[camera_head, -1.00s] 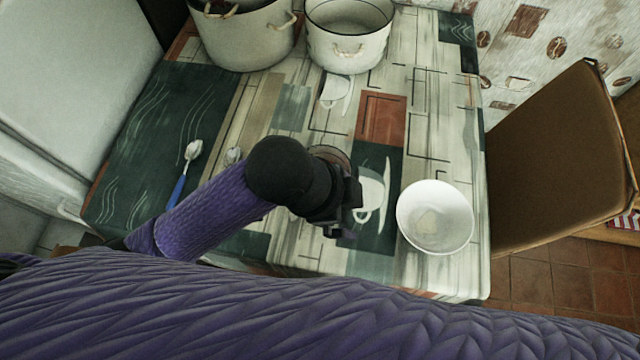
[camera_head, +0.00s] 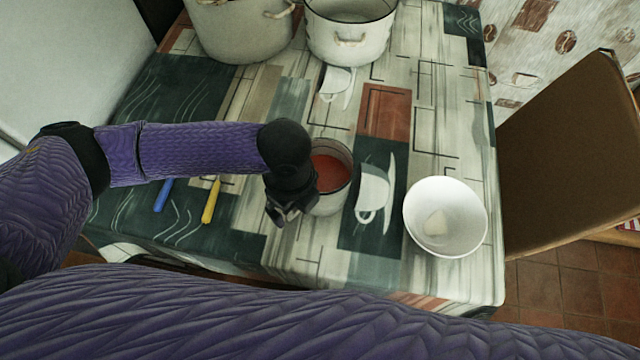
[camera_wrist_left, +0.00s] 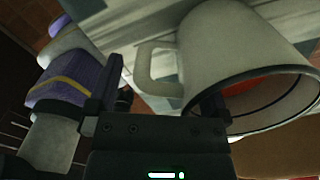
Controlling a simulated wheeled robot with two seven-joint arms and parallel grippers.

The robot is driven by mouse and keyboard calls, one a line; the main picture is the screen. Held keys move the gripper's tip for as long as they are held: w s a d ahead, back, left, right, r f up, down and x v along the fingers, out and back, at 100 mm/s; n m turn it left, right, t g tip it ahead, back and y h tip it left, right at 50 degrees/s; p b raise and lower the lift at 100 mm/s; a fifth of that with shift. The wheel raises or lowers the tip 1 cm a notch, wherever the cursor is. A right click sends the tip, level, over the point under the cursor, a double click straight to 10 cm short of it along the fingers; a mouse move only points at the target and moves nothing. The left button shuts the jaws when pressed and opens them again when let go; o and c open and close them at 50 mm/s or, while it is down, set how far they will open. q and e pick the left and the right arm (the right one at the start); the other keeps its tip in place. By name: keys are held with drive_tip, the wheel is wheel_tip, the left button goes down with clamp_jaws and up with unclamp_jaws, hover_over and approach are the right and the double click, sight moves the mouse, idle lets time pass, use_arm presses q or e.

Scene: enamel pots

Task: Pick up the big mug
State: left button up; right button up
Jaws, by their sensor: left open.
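The big mug (camera_head: 345,188) stands on the table, pale outside with a dark rim and red inside. My left gripper (camera_head: 288,212) is open at its left side and hides part of it. In the left wrist view the mug (camera_wrist_left: 235,50) looms large at the right, its handle (camera_wrist_left: 150,68) on its left side. The handle shows between the two open fingers of my left gripper (camera_wrist_left: 160,100). One finger overlaps the mug's wall near the rim; I cannot tell whether it touches. My right gripper is not in view.
A white bowl (camera_head: 445,240) stands to the right of the mug. Two enamel pots (camera_head: 240,35) (camera_head: 350,45) stand at the back. A blue handle (camera_head: 163,195) and a yellow handle (camera_head: 211,200) lie left. A brown chair (camera_head: 570,150) is at the right.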

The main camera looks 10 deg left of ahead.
use_arm(q)
clamp_jaws()
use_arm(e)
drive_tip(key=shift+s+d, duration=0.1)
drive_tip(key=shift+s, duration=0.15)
use_arm(q)
drive_tip(key=shift+r, duration=0.15)
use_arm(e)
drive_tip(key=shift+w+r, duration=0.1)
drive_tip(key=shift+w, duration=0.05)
